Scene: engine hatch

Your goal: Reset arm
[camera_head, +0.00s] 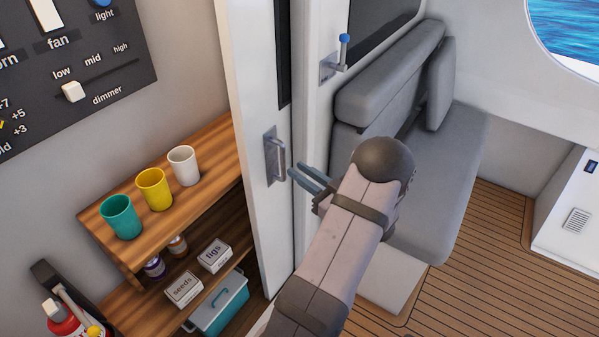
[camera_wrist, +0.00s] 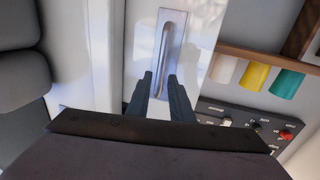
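My gripper (camera_head: 302,175) is at the middle of the head view, with my arm reaching up from the bottom. Its two dark fingers point left toward a metal door handle (camera_head: 275,157) on a white door (camera_head: 255,90). In the wrist view my gripper (camera_wrist: 160,82) has its fingers apart, one on each side of the lower part of the handle (camera_wrist: 168,45) in the picture. No object is clamped between the fingers. I cannot tell whether a finger touches the handle.
A wooden shelf (camera_head: 140,215) at left holds teal (camera_head: 120,217), yellow (camera_head: 154,189) and white (camera_head: 184,166) cups. A control panel (camera_head: 70,75) is above. A blue-knobbed lever (camera_head: 343,52) and grey seat (camera_head: 440,180) are at right. Wooden floor (camera_head: 480,240) lies clear.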

